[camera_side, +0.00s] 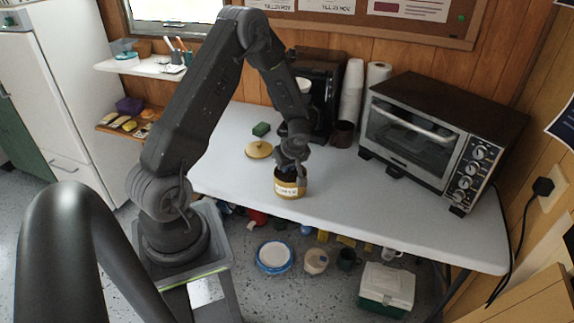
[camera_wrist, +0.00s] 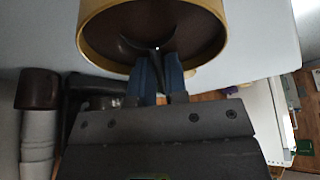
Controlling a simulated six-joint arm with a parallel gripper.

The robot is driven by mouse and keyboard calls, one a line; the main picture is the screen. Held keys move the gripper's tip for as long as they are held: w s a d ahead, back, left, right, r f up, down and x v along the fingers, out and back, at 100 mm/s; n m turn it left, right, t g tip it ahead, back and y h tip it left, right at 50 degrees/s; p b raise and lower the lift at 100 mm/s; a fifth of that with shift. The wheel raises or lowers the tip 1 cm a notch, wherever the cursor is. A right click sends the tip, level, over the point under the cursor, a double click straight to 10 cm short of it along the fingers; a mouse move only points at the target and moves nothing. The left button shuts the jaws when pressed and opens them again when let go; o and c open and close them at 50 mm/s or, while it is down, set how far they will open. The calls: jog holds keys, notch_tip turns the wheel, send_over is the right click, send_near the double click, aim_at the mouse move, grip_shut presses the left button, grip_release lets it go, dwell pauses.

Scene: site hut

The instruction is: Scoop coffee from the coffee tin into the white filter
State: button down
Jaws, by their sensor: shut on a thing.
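The coffee tin (camera_side: 289,189) is a yellow-brown can with a pale label, standing open on the table. In the wrist view the tin (camera_wrist: 88,38) fills the top, with dark brown coffee (camera_wrist: 195,45) inside. My gripper (camera_side: 291,170) is right above and partly in the tin's mouth. In the wrist view its blue fingers (camera_wrist: 160,65) are shut on a dark scoop (camera_wrist: 140,48), whose end is inside the tin. How much coffee the scoop holds I cannot tell. A white piece, seemingly the filter (camera_side: 303,86), shows at the black coffee maker (camera_side: 326,85), partly behind my arm.
A yellow lid (camera_side: 259,150) and a green sponge (camera_side: 261,129) lie left of the tin. A toaster oven (camera_side: 430,140) takes the right side. The table's front is clear.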

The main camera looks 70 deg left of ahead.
jog(key=shift+s+d+f, duration=0.1)
jog(key=shift+d+f, duration=0.05)
jog(key=shift+f, duration=0.1)
jog(key=shift+a+r, duration=0.2)
jog(key=shift+r, duration=1.2)
jog(key=shift+a+r+h, duration=0.45)
jog(key=shift+r+h, duration=0.35)
jog(key=shift+r, duration=0.05)
jog(key=shift+a+r+h, duration=0.45)
jog(key=shift+r+h, duration=0.35)
